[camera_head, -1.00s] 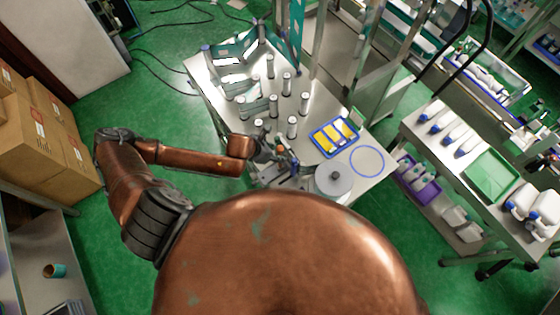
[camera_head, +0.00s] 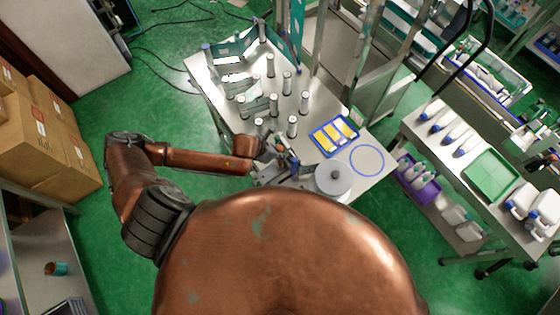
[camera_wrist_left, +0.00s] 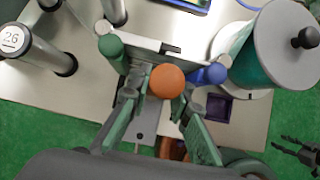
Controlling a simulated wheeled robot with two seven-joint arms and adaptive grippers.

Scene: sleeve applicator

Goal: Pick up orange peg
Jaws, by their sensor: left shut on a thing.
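The orange peg (camera_wrist_left: 167,81) stands between the two green fingers of my left gripper (camera_wrist_left: 160,100) in the left wrist view, and the gripper is shut on it. The peg is seen from its round top; its lower part is hidden. A green peg (camera_wrist_left: 110,46) is to its left and a blue peg (camera_wrist_left: 208,74) to its right. In the head view my left gripper (camera_head: 284,156) is at the table's near edge, too small to show the grip clearly. A dark pronged shape (camera_wrist_left: 303,151) at the right of the wrist view may be my right gripper; its state is unclear.
A grey disc-topped spool (camera_head: 333,178) stands close to the right of my left gripper. Several upright metal posts (camera_head: 287,82) stand farther back on the table. A blue tray (camera_head: 353,127) with yellow items lies to the right, beside a blue ring (camera_head: 367,160).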

